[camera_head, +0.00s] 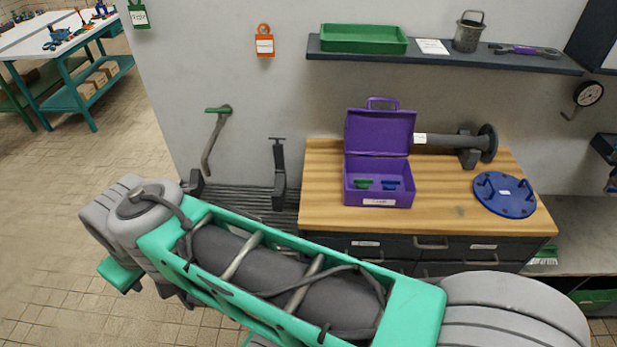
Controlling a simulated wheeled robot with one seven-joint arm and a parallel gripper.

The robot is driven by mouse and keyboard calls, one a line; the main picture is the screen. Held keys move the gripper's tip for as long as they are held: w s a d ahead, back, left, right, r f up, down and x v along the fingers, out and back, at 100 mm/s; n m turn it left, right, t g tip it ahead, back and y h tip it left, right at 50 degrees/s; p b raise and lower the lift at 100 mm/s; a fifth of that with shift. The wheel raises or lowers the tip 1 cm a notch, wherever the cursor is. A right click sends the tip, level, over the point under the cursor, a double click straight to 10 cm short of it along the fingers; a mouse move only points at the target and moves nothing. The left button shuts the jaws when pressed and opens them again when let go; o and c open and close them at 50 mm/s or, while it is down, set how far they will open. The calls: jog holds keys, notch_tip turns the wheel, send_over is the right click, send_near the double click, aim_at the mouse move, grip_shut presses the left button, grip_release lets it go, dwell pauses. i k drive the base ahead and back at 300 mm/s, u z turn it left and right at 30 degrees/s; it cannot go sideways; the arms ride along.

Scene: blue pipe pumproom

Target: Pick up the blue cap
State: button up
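A small blue piece (390,185), which may be the blue cap, lies inside the open purple box (378,199) on the wooden workbench. It sits to the right of a small green piece (364,184), and the box's front wall partly hides it. A larger round blue disc (504,195) with small raised handles lies flat on the bench, right of the box. I cannot tell for certain which of these is the cap. My arm crosses the foreground in front of the bench, but my gripper's fingers do not show.
The box's lid stands raised at its back. A dark flanged pipe (447,141) lies behind the box. Above, a wall shelf (460,59) holds a green tray (364,38), a metal canister (468,32) and a wrench (526,51). The bench (325,188) is clear left of the box.

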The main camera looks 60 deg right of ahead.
aim_at(388, 184)
jog(key=u, duration=1.15)
jog(key=k, duration=0.55)
jog(key=z, duration=1.35)
jog(key=i, duration=0.5)
